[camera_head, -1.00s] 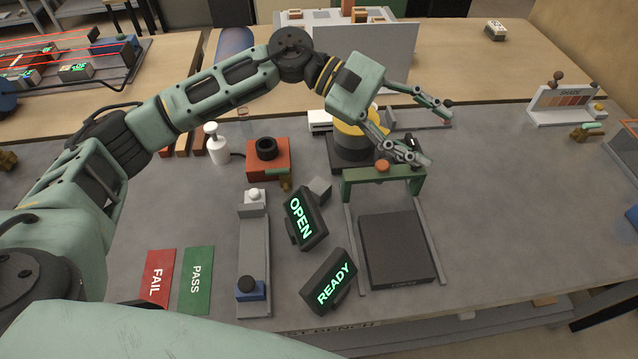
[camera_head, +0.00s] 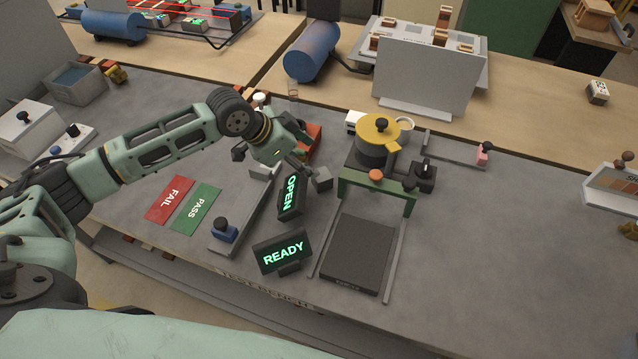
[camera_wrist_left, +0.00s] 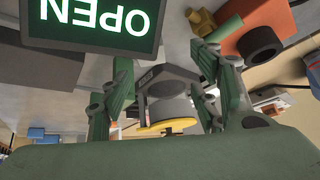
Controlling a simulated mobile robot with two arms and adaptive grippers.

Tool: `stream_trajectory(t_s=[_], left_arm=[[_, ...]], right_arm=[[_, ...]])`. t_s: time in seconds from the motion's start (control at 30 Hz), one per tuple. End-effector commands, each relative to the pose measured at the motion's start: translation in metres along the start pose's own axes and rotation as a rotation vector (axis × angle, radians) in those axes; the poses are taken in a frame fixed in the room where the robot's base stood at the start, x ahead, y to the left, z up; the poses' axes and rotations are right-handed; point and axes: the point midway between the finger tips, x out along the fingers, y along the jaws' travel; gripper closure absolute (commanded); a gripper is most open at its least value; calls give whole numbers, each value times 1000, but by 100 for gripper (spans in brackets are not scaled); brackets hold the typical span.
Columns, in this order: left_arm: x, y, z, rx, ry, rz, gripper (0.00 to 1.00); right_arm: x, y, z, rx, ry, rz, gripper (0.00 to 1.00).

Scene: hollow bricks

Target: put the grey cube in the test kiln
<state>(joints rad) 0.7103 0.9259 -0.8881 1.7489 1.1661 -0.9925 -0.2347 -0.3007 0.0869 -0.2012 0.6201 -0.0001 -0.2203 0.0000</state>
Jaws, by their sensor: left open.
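The grey cube (camera_head: 322,179) sits on the bench just right of the OPEN sign, in front of the kiln. I take the round dark-grey vessel with the yellow lid (camera_head: 378,130) to be the test kiln; the lid is on it. It also shows upside down in the left wrist view (camera_wrist_left: 168,108). My left gripper (camera_head: 303,165) is open and low, close beside the cube on its upper left. I cannot tell whether it touches the cube. Its spread fingers show in the wrist view (camera_wrist_left: 160,95), where I cannot make out the cube. My right gripper is not in view.
The OPEN sign (camera_head: 289,196) stands close to my left gripper, and the READY sign (camera_head: 283,252) stands nearer the front. A green gantry (camera_head: 378,191) spans a dark plate (camera_head: 357,254).

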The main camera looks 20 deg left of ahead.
Motion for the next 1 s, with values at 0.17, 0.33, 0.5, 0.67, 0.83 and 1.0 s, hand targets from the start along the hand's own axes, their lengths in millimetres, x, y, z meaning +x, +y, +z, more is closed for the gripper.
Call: stream_trajectory(t_s=[0.17,0.33,0.5,0.67,0.83,1.0], left_arm=[[8,11,9,-58,-36,45,43],[27,12,8,-54,-34,44,43],[49,17,2,-53,-33,44,43],[71,18,4,-53,-33,42,43],[78,18,5,-51,-33,40,43],[77,17,5,-51,-33,40,46]], right_arm=[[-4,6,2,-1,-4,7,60],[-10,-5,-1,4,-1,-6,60],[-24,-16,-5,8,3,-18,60],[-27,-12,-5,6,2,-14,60],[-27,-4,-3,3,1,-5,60],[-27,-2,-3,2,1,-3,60]])
